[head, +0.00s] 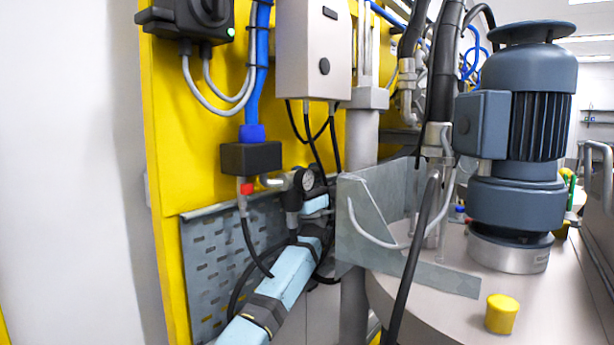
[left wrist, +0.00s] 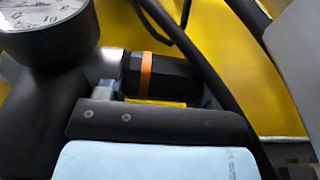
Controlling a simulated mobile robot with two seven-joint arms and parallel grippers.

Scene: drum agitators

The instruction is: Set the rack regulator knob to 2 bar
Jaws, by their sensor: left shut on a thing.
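My left gripper (head: 316,203) reaches up from the bottom left to the regulator on the yellow rack. The round pressure gauge (head: 308,180) is just left of the gripper's tip; its white dial also shows in the left wrist view (left wrist: 45,18), cut off at the top left. The needle and exact reading cannot be made out. The black regulator knob with an orange band (left wrist: 146,76) is right beside the gripper's dark finger part in the left wrist view. The gripper is shut on the knob; the contact is partly hidden. My right gripper is not in view.
The yellow panel (head: 185,130) carries a grey control box (head: 315,50), a black block (head: 251,158) and cables. A perforated plate (head: 205,275) is behind my arm. Right are a metal bracket (head: 360,235), hoses, a motor (head: 520,110) and a yellow cap (head: 502,313) on the drum.

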